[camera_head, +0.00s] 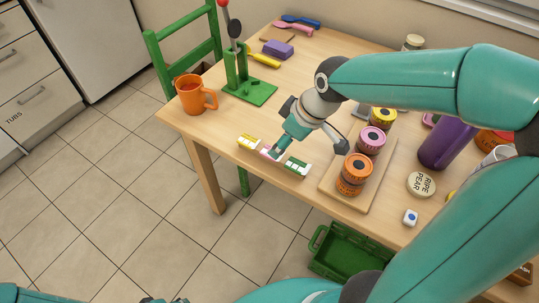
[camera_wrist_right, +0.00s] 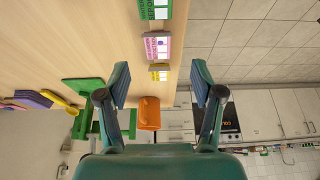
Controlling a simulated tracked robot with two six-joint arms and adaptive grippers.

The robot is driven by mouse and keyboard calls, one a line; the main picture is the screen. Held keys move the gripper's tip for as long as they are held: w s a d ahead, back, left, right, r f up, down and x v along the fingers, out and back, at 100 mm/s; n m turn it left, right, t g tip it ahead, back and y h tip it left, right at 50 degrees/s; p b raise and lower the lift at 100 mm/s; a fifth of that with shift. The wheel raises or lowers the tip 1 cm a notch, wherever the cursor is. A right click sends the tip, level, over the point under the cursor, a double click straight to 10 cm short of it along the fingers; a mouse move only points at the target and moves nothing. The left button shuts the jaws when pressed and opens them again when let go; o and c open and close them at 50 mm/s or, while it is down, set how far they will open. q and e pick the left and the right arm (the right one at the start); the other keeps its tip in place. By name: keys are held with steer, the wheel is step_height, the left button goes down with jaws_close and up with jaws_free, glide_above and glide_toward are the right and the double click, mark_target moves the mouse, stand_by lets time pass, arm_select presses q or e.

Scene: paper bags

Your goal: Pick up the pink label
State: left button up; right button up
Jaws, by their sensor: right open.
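The pink label (camera_head: 268,153) lies near the table's front edge, between the yellow label (camera_head: 247,142) and the green label (camera_head: 297,167). My right gripper (camera_head: 278,150) is over it and partly hides it. I cannot see contact. My left gripper is not in view.
A wooden board (camera_head: 333,183) with stacked round tins stands right of the labels. An orange mug (camera_head: 193,96) and a green stand (camera_head: 252,91) are at the left. A green crate (camera_head: 345,255) is below the front edge. The table left of the labels is clear.

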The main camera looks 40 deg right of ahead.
mark_target(266, 149)
steer(key=shift+w+x, duration=0.2)
steer(key=shift+x, duration=2.85)
steer(key=shift+r, duration=0.1)
steer(key=c, duration=0.8)
